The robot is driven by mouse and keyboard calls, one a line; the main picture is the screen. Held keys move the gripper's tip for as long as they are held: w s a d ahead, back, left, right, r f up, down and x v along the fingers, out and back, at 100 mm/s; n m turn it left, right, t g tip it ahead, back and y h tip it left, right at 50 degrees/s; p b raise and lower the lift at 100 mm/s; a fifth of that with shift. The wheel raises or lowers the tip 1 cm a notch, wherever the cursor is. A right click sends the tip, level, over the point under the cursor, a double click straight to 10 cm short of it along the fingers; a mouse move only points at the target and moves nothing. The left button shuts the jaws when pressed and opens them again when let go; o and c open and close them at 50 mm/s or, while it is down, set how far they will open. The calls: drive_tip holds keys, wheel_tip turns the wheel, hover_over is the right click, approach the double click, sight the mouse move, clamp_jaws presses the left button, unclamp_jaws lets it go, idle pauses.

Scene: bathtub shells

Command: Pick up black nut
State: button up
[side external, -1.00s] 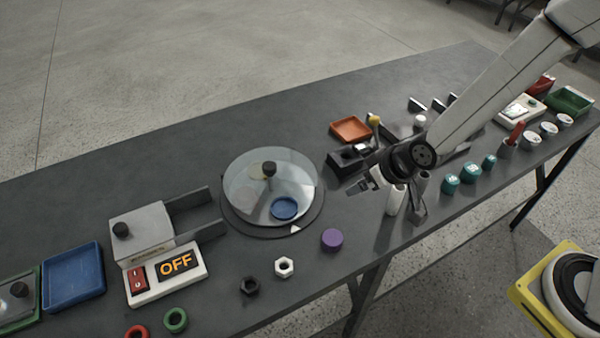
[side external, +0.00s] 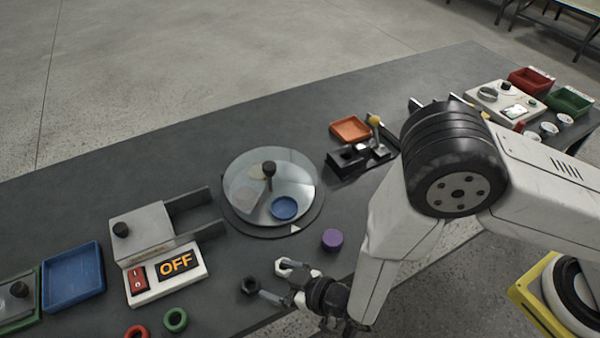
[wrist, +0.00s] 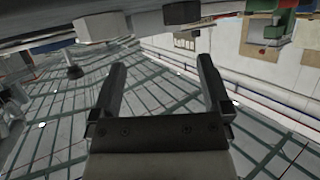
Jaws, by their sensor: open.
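The black nut (side external: 250,286) lies flat on the dark table near its front edge in the side view. My gripper (side external: 276,282) is open and empty just to its right, low over the front edge, with its fingers pointing left toward the nut. In the wrist view my gripper (wrist: 161,62) has its two fingers wide apart. A dark angular shape (wrist: 182,12) at the top of that view, ahead of the fingers, looks like the black nut, cut off by the frame.
A white nut (side external: 283,267) is partly covered by one finger. A purple cylinder (side external: 332,240), green ring (side external: 175,320) and red ring (side external: 137,332) lie nearby. Behind are a white switch box (side external: 168,277) reading OFF and a round glass-topped turntable (side external: 295,200).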

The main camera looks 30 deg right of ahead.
sight(252, 285)
drive_tip(key=shift+s+a+f+n+t+y, duration=0.2)
drive_tip(key=shift+s+a+f+y, duration=0.15)
drive_tip(key=shift+s, duration=0.25)
drive_tip(key=shift+s+a+f+n+t+y, duration=0.1)
drive_tip(key=shift+s+a+f+n+y, duration=0.15)
drive_tip(key=shift+s+a+f, duration=0.25)
drive_tip(key=shift+d+r, duration=0.1)
drive_tip(key=shift+r, duration=0.05)
drive_tip(key=shift+x, duration=1.25)
drive_tip(key=shift+x, duration=2.6)
drive_tip(key=shift+d, duration=0.1)
clamp_jaws()
